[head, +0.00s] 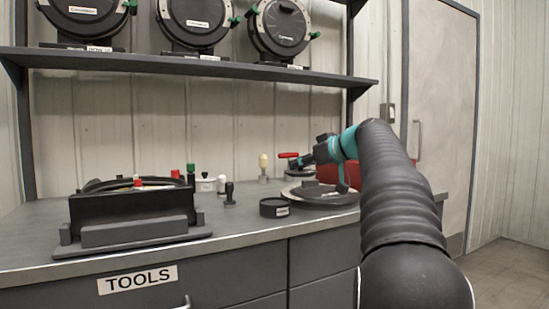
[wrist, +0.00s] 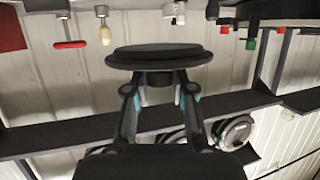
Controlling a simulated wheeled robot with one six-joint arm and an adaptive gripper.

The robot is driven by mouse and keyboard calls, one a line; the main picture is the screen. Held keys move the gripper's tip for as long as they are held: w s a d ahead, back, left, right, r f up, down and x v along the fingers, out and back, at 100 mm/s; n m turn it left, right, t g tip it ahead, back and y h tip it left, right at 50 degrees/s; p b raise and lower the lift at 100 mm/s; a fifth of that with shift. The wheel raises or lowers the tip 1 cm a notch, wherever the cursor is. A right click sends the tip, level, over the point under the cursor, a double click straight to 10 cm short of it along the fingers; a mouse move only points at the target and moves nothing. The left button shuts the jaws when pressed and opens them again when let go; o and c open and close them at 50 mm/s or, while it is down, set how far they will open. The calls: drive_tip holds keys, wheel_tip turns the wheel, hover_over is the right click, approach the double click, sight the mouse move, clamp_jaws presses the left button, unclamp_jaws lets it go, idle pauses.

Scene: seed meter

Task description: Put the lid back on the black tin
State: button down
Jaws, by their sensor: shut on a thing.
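My gripper (wrist: 158,98) is shut on the short stem of a dark round lid (wrist: 157,59). In the wrist view the lid is edge-on, with a wide rim and a smaller stepped disc beyond it. In the head view my gripper (head: 342,182) hangs beside my arm, partly hidden by it. A small round black tin (head: 274,207) with a white label stands on the counter to its left, near the front edge. A wide grey round disc (head: 318,195) shows just below my gripper; I cannot tell whether it is the held lid or a separate thing.
A black holder (head: 133,205) stands at left on the counter (head: 235,232). Behind the tin are a black stamp-like piece (head: 230,196), a cream knob (head: 263,164), a red handle (head: 289,155) and a red box (head: 328,172). A shelf (head: 190,66) with round drums hangs above.

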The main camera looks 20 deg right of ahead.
drive_tip(key=w+a+n+y, duration=0.2)
drive_tip(key=w+a, duration=0.1)
drive_tip(key=a, duration=0.4)
drive_tip(key=shift+g, duration=0.4)
drive_tip(key=shift+s+d+f+b, duration=0.1)
drive_tip(key=shift+f+b, duration=1.05)
drive_tip(key=shift+f, duration=0.45)
drive_tip(key=shift+s+d+f+b, duration=0.1)
drive_tip(key=shift+f+b, duration=1.05)
drive_tip(key=shift+f, duration=0.5)
drive_tip(key=shift+f+b, duration=0.2)
drive_tip(key=shift+b, duration=0.65)
drive_tip(key=c, duration=0.9)
unclamp_jaws()
drive_tip(key=shift+o, duration=0.2)
drive_tip(key=o, duration=0.4)
drive_tip(key=shift+o, duration=0.2)
